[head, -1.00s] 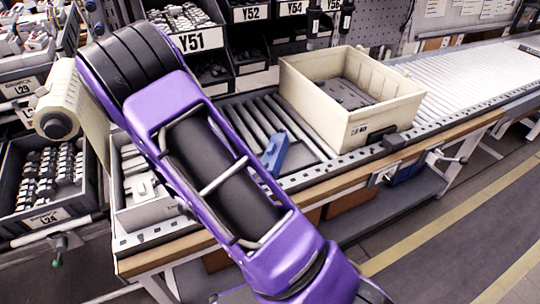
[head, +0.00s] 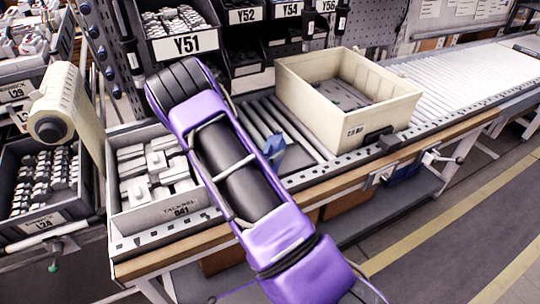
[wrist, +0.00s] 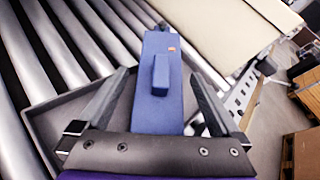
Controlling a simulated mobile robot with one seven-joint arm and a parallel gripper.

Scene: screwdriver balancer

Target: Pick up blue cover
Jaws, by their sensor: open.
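The blue cover (wrist: 158,112) is a long blue block with a small raised tab on top. In the wrist view it lies between the two fingers of my open gripper (wrist: 163,75), with gaps on both sides. Its lower end is hidden behind the gripper's dark base. In the head view the blue cover (head: 277,152) shows beside my purple arm on the roller conveyor, partly hidden by the arm. My gripper's fingers cannot be made out in the head view.
A large cream crate (head: 302,97) stands on the roller conveyor (head: 470,84) to the right of the cover. A grey bin of white parts (head: 178,216) is at the left. Bins stand on shelves behind. Rollers to the crate's right are clear.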

